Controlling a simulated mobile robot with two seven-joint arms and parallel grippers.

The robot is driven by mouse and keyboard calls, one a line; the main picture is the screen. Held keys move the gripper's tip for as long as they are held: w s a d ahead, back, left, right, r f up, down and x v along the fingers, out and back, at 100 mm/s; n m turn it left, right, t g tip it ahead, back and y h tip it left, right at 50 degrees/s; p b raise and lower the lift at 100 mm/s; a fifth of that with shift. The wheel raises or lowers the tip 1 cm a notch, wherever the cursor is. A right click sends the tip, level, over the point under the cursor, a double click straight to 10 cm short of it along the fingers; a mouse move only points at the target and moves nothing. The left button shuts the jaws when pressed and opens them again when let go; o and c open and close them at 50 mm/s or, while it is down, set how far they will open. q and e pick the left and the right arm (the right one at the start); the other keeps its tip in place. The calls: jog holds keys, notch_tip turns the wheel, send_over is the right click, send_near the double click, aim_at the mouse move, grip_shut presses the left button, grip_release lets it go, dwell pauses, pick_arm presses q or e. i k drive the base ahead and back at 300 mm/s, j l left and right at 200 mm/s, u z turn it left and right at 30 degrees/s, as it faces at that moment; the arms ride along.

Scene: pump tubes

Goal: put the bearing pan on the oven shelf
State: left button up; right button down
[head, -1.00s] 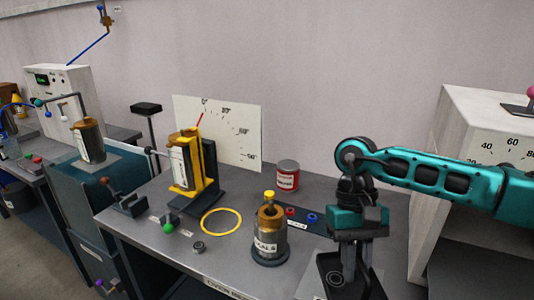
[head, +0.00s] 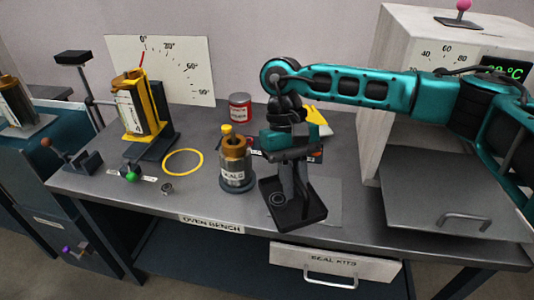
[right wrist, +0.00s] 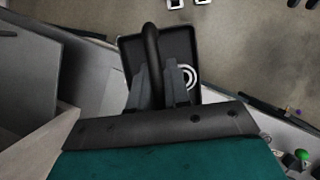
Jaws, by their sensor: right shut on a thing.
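The bearing pan (head: 308,214) is a small black rectangular tray at the front middle of the bench, with a ring-shaped bearing (head: 277,198) in it. My right gripper (head: 293,178) comes down over the pan and is shut on its upright handle. The right wrist view shows the dark handle (right wrist: 152,45) between the fingers (right wrist: 161,88), with the pan (right wrist: 183,47) around it. I cannot tell if the pan clears the bench. The white oven (head: 395,90) stands right of it, its grey door (head: 430,195) lowered flat. My right arm and the oven side hide the shelf. My left gripper is out of view.
A metal can (head: 236,178) with a brass top stands close left of the pan. A red tin (head: 240,110), a yellow ring (head: 199,161) and a yellow stand (head: 155,110) are farther left. The oven door handle (head: 466,219) sticks up at the door's front edge.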

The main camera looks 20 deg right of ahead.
aim_at(435, 191)
jog(key=j, duration=0.3)
jog(key=i+j, duration=0.1)
jog(key=j, duration=0.25)
jog(key=i+j, duration=0.15)
jog(key=i, duration=0.4)
jog(key=i+j, duration=0.15)
jog(key=i, duration=0.35)
